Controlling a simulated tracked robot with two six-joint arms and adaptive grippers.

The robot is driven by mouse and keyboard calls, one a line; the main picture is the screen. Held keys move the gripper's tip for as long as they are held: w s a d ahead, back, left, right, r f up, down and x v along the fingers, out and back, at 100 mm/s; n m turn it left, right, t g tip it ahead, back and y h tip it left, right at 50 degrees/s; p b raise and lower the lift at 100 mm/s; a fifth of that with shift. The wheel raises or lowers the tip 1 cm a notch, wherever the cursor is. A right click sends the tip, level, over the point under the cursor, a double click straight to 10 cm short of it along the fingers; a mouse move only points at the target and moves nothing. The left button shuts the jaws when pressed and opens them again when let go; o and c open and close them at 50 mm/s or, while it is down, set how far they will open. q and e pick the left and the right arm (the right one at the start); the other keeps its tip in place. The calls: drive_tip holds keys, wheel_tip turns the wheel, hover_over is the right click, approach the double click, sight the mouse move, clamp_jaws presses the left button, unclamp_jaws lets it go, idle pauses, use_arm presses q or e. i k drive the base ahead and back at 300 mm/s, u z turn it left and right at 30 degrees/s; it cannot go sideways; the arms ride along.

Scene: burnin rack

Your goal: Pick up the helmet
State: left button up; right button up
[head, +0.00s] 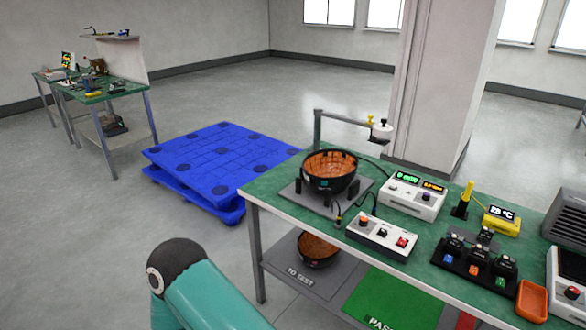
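A black helmet (320,184) with an orange inside lies open side up, like a bowl, on a grey plate with black posts at the left end of the green-topped bench (290,208). A second dark helmet (316,261) with an orange-brown inside sits on the lower shelf, on a grey area marked "TO TEST"; the bench top and its front edge are above it. A teal link of my arm with a dark round joint shows at the bottom left, apart from the bench. Neither of my grippers is in view.
A control box (381,236), a meter with a green display (412,196) and an orange tray (531,301) stand on the bench. A green "PASS" area (395,303) lies on the shelf. Blue pallets (215,160) lie on the floor behind.

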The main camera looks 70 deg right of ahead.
sight(335, 170)
drive_tip(key=u, duration=0.1)
drive_tip(key=i, duration=1.7)
drive_tip(key=z, duration=2.6)
drive_tip(key=i, duration=0.4)
drive_tip(key=z, duration=0.75)
drive_tip(key=i, duration=0.8)
drive_tip(key=u, duration=0.65)
